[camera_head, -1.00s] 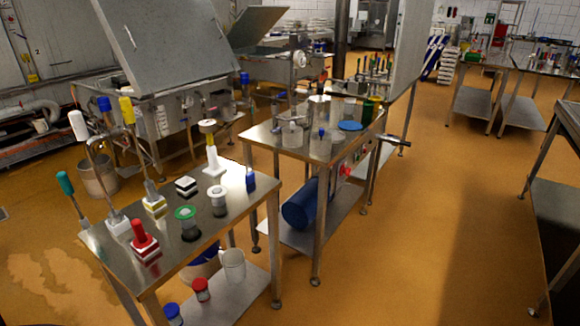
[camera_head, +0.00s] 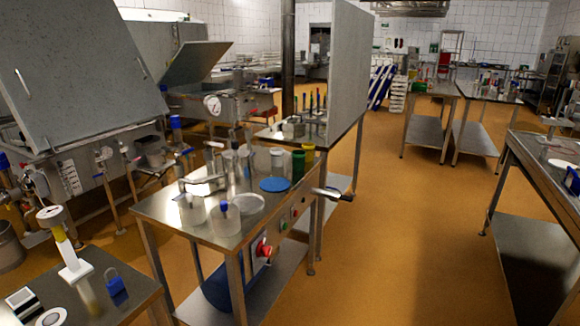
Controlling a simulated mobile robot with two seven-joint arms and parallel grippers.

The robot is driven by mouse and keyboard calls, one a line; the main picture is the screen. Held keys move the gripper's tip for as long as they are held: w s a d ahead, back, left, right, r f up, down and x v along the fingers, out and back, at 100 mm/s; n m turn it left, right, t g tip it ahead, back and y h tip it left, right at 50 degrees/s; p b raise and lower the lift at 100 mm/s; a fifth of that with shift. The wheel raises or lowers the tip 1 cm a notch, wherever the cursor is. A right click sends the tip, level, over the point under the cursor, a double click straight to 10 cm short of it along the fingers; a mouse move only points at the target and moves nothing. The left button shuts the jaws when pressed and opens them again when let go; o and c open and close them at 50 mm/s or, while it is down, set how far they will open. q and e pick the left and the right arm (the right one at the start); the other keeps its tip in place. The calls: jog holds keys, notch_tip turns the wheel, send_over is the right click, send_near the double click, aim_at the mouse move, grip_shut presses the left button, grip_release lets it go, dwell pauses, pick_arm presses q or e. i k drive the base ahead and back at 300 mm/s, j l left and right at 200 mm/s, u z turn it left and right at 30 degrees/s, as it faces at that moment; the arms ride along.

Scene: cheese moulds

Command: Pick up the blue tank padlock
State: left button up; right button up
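A blue padlock (camera_head: 115,281) stands on the right part of the near left steel table (camera_head: 134,302), close to its far right corner. Its body is blue, with a small shackle on top. It is beside a white stand with a yellow neck and a round top (camera_head: 72,262). Neither of my grippers is in view, so nothing shows of whether they are open or shut.
A steel table (camera_head: 165,216) with moulds, cups and a blue disc (camera_head: 274,184) stands in the middle, a blue drum (camera_head: 222,290) on its lower shelf. Clear orange floor (camera_head: 400,240) lies to its right. Another steel table (camera_head: 530,165) is at the right edge.

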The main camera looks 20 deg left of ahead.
aim_at(115, 285)
jog(key=i+l+u, duration=0.15)
jog(key=i+u, duration=0.3)
jog(key=i+l+u, duration=0.3)
jog(key=u, duration=0.2)
jog(key=i+l+u, duration=0.3)
jog(key=u, duration=0.15)
jog(key=i+l+u, duration=0.15)
jog(key=l+u, duration=0.35)
jog(key=i+l+u, duration=0.1)
jog(key=l+u, duration=0.35)
jog(key=l, duration=0.2)
jog(key=l+u, duration=0.35)
jog(key=l, duration=0.3)
jog(key=l+u, duration=0.3)
jog(key=l, duration=0.4)
